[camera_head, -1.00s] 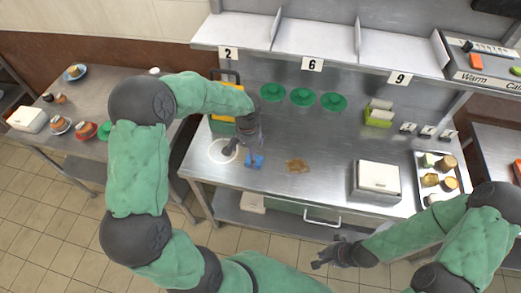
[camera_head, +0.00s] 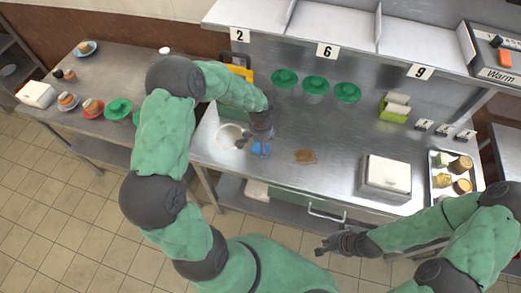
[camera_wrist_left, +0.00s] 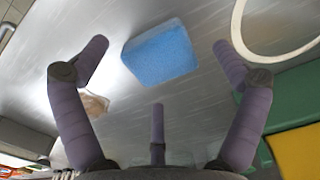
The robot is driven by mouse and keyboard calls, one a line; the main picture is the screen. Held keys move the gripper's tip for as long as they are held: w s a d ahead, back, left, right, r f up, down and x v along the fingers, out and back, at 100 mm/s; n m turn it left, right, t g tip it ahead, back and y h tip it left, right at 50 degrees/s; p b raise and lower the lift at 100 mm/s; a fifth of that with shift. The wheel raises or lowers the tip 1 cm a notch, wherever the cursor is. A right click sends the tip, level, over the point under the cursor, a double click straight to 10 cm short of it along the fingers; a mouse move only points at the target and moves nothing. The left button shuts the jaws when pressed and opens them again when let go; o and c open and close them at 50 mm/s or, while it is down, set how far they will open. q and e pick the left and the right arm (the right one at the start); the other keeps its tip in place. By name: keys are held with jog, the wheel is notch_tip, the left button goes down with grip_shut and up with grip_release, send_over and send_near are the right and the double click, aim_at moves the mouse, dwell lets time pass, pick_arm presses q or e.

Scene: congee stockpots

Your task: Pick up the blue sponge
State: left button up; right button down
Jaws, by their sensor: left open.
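The blue sponge (camera_head: 261,150) lies on the steel counter (camera_head: 330,178) near its front left part. In the left wrist view the sponge (camera_wrist_left: 160,53) shows as a flat blue block between the spread fingers, apart from them. My left gripper (camera_head: 254,140) is open and empty, just over and beside the sponge; its spread fingers also show in the left wrist view (camera_wrist_left: 155,80). My right gripper (camera_head: 332,244) hangs in front of the counter, away from the sponge; its jaw opening is too small to judge.
The middle counter is mostly clear.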

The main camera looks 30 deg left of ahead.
pick_arm(q)
notch_tip(320, 180, down, 3)
jog(key=shift+r, duration=0.15)
jog(key=c, duration=1.2)
jog(key=shift+c, duration=0.2)
jog(key=shift+r, duration=0.1)
